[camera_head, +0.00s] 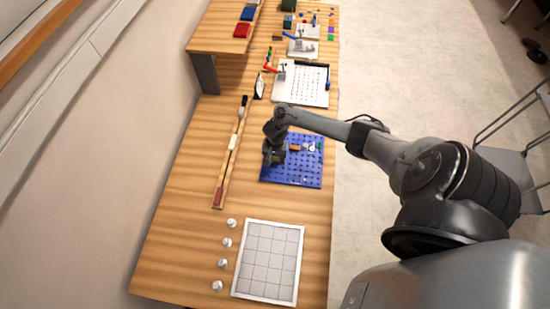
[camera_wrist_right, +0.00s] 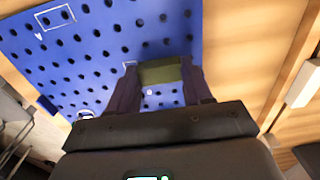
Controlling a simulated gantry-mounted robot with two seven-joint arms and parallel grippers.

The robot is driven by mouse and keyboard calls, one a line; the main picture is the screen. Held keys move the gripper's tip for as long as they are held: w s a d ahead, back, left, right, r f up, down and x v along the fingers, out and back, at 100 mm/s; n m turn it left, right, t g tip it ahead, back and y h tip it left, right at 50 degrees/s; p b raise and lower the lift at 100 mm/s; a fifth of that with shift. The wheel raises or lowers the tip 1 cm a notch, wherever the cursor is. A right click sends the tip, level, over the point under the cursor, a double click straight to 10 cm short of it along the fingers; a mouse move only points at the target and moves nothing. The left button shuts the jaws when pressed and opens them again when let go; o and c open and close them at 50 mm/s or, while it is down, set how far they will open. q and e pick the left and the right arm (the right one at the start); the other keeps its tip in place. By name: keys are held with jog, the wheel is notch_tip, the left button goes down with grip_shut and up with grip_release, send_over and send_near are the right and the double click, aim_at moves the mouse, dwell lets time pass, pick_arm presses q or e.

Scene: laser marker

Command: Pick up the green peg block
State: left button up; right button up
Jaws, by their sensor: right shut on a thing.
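The green peg block (camera_wrist_right: 165,73) is between the two fingers of my right gripper (camera_wrist_right: 160,88) in the right wrist view. The fingers are shut on its sides. Below it is the blue board with rows of holes (camera_wrist_right: 85,45). I cannot tell whether the block touches the board. In the head view my right gripper (camera_head: 272,158) is over the left part of the blue board (camera_head: 305,175). The gripper hides the block there. My left gripper is not in view.
A white grid board (camera_head: 268,262) lies nearer, with several white pieces (camera_head: 227,242) to its left. A long wooden rail (camera_head: 228,165) lies left of the blue board. A white holed plate (camera_head: 305,85) with a red-handled clamp (camera_head: 270,69) is farther back. The table between the boards is clear.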

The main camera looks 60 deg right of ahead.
aim_at(275, 159)
notch_tip(275, 159, up, 3)
jog(key=shift+p, duration=0.4)
jog(key=s+d+r+p, duration=0.2)
jog(key=s+r, duration=0.5)
jog(key=s, duration=0.4)
jog(key=shift+s, duration=0.25)
jog(key=shift+d, duration=0.1)
